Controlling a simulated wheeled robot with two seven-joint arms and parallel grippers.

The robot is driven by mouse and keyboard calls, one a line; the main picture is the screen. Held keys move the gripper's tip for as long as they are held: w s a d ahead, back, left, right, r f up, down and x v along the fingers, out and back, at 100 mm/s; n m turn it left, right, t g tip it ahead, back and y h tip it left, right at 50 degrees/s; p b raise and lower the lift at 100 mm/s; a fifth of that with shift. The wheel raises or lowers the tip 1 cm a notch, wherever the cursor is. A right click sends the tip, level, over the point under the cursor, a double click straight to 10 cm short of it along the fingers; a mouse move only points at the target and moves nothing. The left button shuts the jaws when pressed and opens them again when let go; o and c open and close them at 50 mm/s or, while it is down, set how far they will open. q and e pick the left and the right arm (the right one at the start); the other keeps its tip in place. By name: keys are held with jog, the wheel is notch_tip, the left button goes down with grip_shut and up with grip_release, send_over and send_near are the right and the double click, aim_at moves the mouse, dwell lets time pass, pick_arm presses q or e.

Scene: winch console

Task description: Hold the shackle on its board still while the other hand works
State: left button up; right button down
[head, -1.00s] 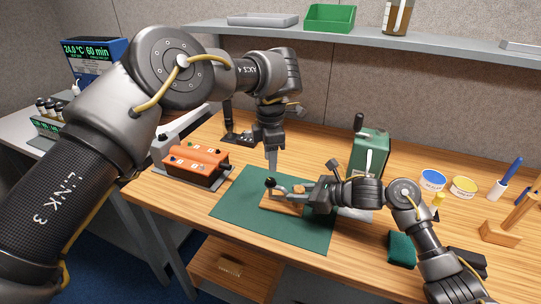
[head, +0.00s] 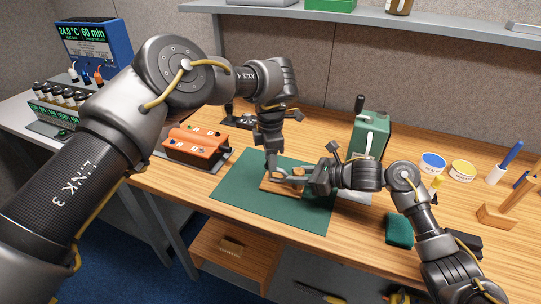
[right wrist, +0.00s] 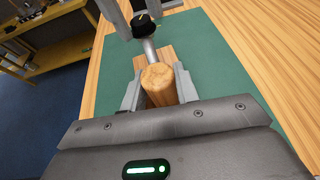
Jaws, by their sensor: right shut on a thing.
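The shackle's small wooden board (head: 268,187) lies on the green mat. My right gripper (head: 286,179) reaches in from the right and is shut on the board's round wooden post (right wrist: 160,83), with a finger on each side. The grey metal shackle (right wrist: 149,50) shows beyond the post, with a black knob (right wrist: 145,25) on its pin. My left gripper (head: 271,168) points down over the knob end. Its fingers are apart, one on each side of the knob in the right wrist view. In the head view the grippers hide most of the shackle.
The green mat (head: 235,194) has free room around the board. An orange box (head: 196,144) stands at its left and a green winch housing (head: 369,137) behind at right. A green pad (head: 399,229) lies near the right arm.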

pick_arm(q)
grip_shut()
jog(key=m, duration=0.3)
jog(key=shift+m, duration=1.5)
jog(key=m, duration=0.6)
